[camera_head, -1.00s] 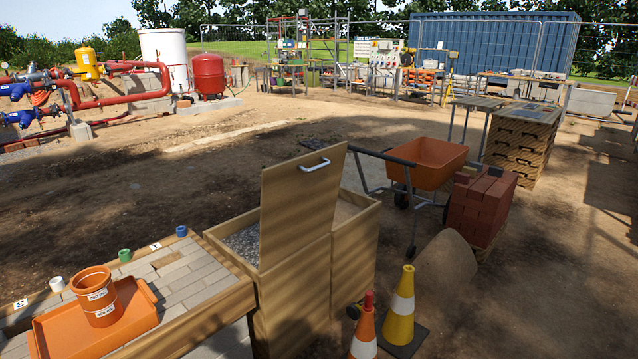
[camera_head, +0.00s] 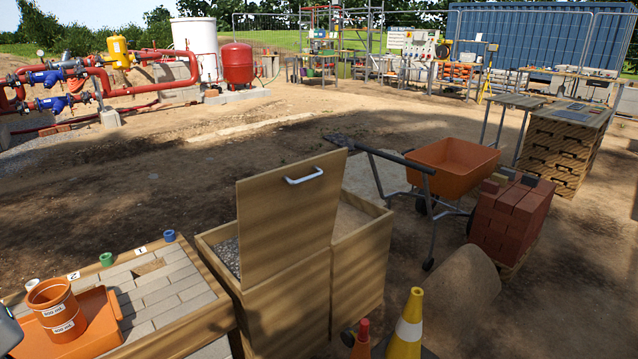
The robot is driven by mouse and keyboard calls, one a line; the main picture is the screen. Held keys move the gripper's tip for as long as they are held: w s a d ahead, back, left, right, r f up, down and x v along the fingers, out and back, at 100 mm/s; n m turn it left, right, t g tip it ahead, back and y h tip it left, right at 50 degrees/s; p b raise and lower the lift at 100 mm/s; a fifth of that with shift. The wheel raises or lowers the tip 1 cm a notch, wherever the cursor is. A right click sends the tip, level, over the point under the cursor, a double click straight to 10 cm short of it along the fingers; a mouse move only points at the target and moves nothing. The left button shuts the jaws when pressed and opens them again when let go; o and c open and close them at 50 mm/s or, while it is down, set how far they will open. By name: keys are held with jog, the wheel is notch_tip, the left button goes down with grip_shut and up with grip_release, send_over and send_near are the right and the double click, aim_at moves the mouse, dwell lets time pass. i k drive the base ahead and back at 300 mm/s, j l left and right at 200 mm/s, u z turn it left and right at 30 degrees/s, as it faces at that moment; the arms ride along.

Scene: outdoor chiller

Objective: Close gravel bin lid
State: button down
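The gravel bin (camera_head: 285,320) is a wooden box in the lower middle of the head view. Its wooden lid (camera_head: 285,225) stands raised, nearly upright, with a white bar handle (camera_head: 304,175) near its top edge. Grey gravel (camera_head: 228,256) shows in the bin to the left of the lid. The lid hides the rest of the opening. My gripper is not clearly in view; a small grey piece at the lower left edge may be part of my arm.
A second wooden compartment (camera_head: 362,260) adjoins the bin on the right. Traffic cones (camera_head: 408,330) stand at the front right. A brick bench (camera_head: 160,290) with an orange tray (camera_head: 95,335) and pot (camera_head: 56,309) is at left. A wheelbarrow (camera_head: 452,160) and brick stack (camera_head: 508,220) stand behind right.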

aim_at(286, 214)
jog(key=i+l, duration=0.2)
jog(key=l, duration=0.15)
jog(key=i+l+u, duration=0.1)
jog(key=i+l, duration=0.35)
jog(key=l, duration=0.2)
jog(key=i+l+u, duration=0.1)
jog(key=l, duration=0.25)
jog(key=i+l, duration=0.3)
